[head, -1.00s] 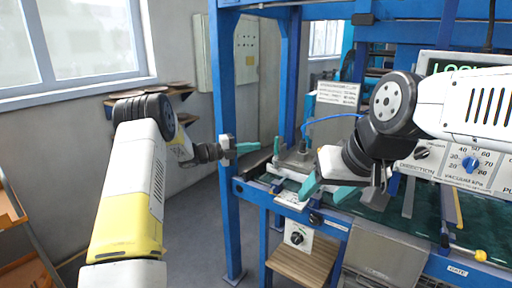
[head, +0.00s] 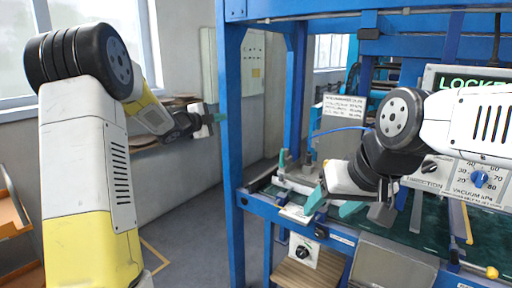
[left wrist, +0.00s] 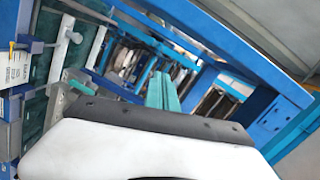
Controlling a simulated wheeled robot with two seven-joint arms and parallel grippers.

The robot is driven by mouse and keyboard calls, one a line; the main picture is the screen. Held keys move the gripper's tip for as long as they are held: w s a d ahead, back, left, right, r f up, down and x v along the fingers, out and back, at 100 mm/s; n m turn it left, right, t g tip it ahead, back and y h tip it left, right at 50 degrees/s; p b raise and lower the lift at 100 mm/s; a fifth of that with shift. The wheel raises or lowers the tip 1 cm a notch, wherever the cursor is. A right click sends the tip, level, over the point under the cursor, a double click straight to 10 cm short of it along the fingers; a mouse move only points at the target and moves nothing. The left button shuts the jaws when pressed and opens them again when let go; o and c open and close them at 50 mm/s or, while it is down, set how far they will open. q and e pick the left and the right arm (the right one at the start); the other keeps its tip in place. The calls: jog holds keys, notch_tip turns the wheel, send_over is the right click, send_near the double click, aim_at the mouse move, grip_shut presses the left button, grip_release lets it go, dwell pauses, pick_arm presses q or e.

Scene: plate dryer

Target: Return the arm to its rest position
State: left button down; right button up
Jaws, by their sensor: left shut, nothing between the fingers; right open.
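My left arm rises at the left of the head view. Its left gripper (head: 219,118) with teal fingers is raised just left of the blue front post of the machine. In the left wrist view its two teal fingers (left wrist: 162,92) lie together, shut with nothing between them. My right gripper (head: 332,205) is open, its teal fingers apart, low over the front edge of the machine's bed. No object shows between the right fingers.
The blue machine frame (head: 232,170) stands close to the right of my left gripper. A control panel (head: 470,180) with a LOCKED display is at the right. A wooden shelf (head: 12,215) is at the far left. The floor between is clear.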

pick_arm(q)
jog(key=s+a+r+n+g+y, duration=0.1)
jog(key=s+a+r+n+y, duration=0.2)
jog(key=s+n, duration=0.4)
jog(key=s+a+r+n+y, duration=0.1)
jog(key=s+a+n+y, duration=0.35)
jog(key=s, duration=0.35)
jog(key=s+d+f+n+g, duration=0.2)
jog(key=s+f, duration=0.1)
jog(key=s, duration=0.7)
jog(key=s+d+f+n+g+h, duration=0.1)
jog(key=s+d+f+n+g, duration=0.1)
jog(key=s, duration=0.8)
jog(key=s+d+f+n+g, duration=0.2)
jog(key=s+f+n+g, duration=0.1)
jog(key=s, duration=0.7)
notch_tip(320, 180, down, 3)
jog(key=shift+d+r+n, duration=0.15)
jog(key=shift+d+n, duration=0.15)
jog(key=shift+n, duration=0.45)
